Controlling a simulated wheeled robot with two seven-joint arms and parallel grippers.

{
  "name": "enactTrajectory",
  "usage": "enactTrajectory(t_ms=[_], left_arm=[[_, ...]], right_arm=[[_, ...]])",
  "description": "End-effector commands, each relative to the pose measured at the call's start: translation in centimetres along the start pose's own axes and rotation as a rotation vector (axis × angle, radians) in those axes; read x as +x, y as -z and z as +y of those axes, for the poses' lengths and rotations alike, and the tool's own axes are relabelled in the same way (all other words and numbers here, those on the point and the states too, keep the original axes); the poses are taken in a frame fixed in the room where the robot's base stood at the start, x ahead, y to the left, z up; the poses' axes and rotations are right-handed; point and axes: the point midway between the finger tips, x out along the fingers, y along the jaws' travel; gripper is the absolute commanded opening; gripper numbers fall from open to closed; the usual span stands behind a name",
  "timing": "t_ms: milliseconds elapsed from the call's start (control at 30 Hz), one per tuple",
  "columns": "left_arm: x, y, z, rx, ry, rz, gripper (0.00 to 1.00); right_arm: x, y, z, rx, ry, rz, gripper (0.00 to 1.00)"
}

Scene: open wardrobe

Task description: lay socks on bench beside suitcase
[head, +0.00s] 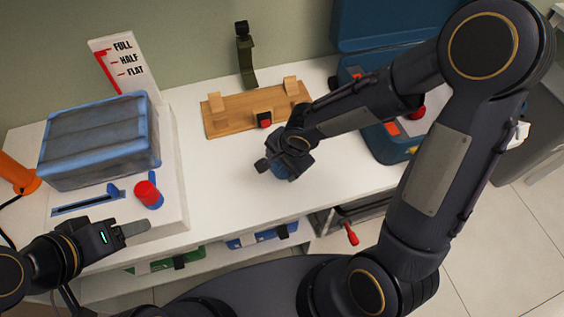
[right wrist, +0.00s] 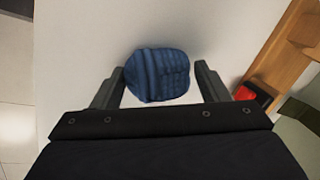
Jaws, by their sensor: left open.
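The rolled blue ribbed socks (right wrist: 157,75) rest on the white bench top (head: 222,185). In the head view the socks (head: 280,172) are partly hidden under my right gripper (head: 273,160). In the right wrist view the fingers of my right gripper (right wrist: 157,85) are apart, one on each side of the socks, with narrow gaps. The open blue suitcase (head: 385,152) stands on the bench to the right, its lid (head: 375,25) raised, largely covered by my right arm. My left gripper (head: 135,230) is open and empty at the lower left, by the bench's front edge.
A wooden stand (head: 235,110) with a red-and-black part sits behind the socks. A white machine (head: 165,195) with a blue-grey box (head: 100,140) and red knob (head: 148,192) fills the left. Coloured bins (head: 262,236) lie below. The bench between machine and socks is clear.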

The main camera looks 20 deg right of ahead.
Motion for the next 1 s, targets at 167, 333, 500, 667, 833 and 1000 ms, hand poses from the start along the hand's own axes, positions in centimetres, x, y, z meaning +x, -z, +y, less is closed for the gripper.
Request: enactTrajectory(t_ms=[167,333,500,667,833,1000], left_arm=[[-0.1,0.0,0.0,0.0,0.0,0.0,0.57],[-0.1,0.1,0.0,0.0,0.0,0.0,0.57],[-0.8,0.4,0.4,0.0,0.0,0.001,0.57],[-1.6,0.8,0.7,0.0,0.0,0.0,0.57],[-2.5,1.3,1.1,0.0,0.0,0.0,0.57],[-3.1,1.6,1.4,0.0,0.0,0.0,0.57]], right_arm=[[-0.1,0.0,0.0,0.0,0.0,0.0,0.84],[-0.1,0.0,0.0,0.0,0.0,0.0,0.84],[-0.9,0.0,-0.2,0.001,0.001,0.0,0.84],[-3.9,0.1,-0.3,0.003,0.005,0.002,0.84],[-7.8,0.1,-0.3,0.003,0.005,0.003,0.84],[-10.7,0.1,-0.2,0.002,0.004,0.003,0.84]])
